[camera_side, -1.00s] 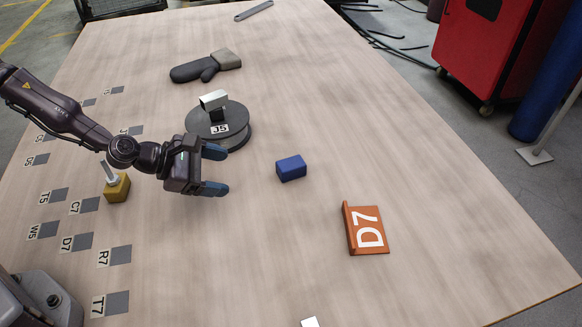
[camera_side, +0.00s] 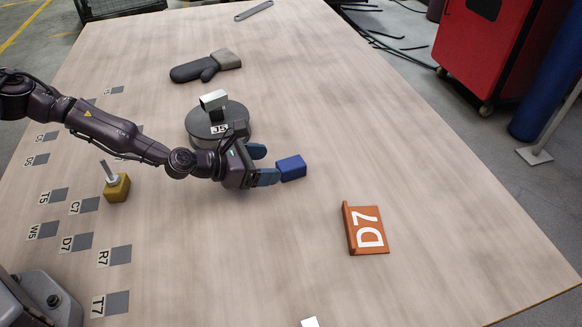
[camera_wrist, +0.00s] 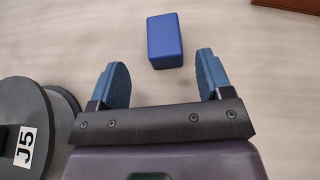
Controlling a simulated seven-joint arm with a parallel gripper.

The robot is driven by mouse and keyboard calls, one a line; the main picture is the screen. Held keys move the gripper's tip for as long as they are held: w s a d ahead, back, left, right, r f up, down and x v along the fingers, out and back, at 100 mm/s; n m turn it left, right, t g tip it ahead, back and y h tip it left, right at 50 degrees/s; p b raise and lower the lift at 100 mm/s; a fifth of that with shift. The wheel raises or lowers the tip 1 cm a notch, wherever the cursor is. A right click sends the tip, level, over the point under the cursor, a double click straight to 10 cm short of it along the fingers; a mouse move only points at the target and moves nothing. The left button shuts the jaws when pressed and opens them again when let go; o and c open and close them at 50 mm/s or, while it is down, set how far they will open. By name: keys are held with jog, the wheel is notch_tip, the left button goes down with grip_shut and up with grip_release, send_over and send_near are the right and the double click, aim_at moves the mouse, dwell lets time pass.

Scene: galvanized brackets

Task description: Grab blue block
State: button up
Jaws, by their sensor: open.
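The blue block (camera_side: 291,168) lies on the wooden table, right of my gripper (camera_side: 262,165) in the side view.
A round dark stand labelled J5 (camera_side: 232,118) is close beside my gripper and also shows in the wrist view (camera_wrist: 22,125). An orange D7 bracket (camera_side: 367,230) lies right of the block. A dark glove (camera_side: 205,67) and a yellow block with a peg (camera_side: 117,188) lie farther off.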

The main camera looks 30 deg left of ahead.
aim_at(284, 165)
jog(key=x, duration=0.4)
jog(key=shift+s+d, duration=0.15)
jog(key=shift+d, duration=0.15)
jog(key=shift+c, duration=0.2)
jog(key=c, duration=1)
jog(key=shift+r, duration=0.1)
jog(key=shift+c, duration=0.2)
jog(key=shift+r, duration=0.15)
